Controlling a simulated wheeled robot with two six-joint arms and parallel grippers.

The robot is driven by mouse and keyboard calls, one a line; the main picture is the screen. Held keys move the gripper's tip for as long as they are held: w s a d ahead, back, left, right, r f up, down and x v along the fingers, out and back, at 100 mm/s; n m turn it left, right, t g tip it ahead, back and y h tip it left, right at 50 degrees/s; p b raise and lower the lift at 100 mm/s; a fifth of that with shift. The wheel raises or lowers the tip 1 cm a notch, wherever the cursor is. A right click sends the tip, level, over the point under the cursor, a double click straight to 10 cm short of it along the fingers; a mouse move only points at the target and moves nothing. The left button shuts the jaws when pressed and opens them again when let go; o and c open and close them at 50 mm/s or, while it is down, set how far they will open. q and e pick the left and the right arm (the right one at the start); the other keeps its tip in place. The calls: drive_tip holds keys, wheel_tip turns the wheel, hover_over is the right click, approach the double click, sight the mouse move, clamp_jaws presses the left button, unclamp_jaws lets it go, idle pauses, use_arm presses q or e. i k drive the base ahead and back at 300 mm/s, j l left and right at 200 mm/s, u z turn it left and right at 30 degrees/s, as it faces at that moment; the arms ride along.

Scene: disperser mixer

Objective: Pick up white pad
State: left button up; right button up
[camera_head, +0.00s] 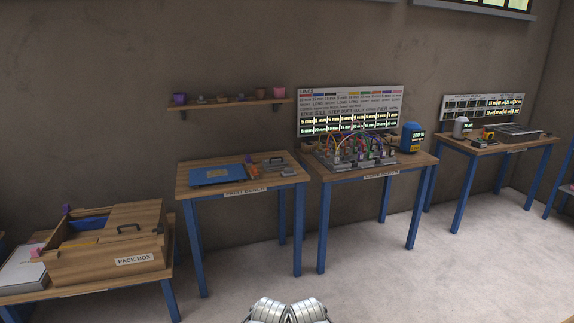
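A flat white pad-like slab (22,274) lies at the far left of the camera_head view, on the low table beside the pack box. It has pale top and grey edges, and the left picture edge is close to it. I cannot tell for sure that it is the white pad. Two silver parts of my own body show at the bottom centre, far from the slab. No gripper fingers show, so neither gripper can be made out.
The wooden pack box (135,262) stands right of the slab, with a pink item (36,252) near both. A bench with a blue tray (218,176), a bench with wired apparatus (357,153) and another bench (492,148) line the wall. The floor (390,275) in front is clear.

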sight(287, 172)
drive_tip(key=i, duration=1.9)
drive_tip(key=i+z, duration=0.2)
drive_tip(key=i, duration=0.35)
drive_tip(key=i+j+z, duration=0.15)
drive_tip(key=i, duration=0.35)
drive_tip(key=i+j+z, duration=0.2)
drive_tip(key=i, duration=0.35)
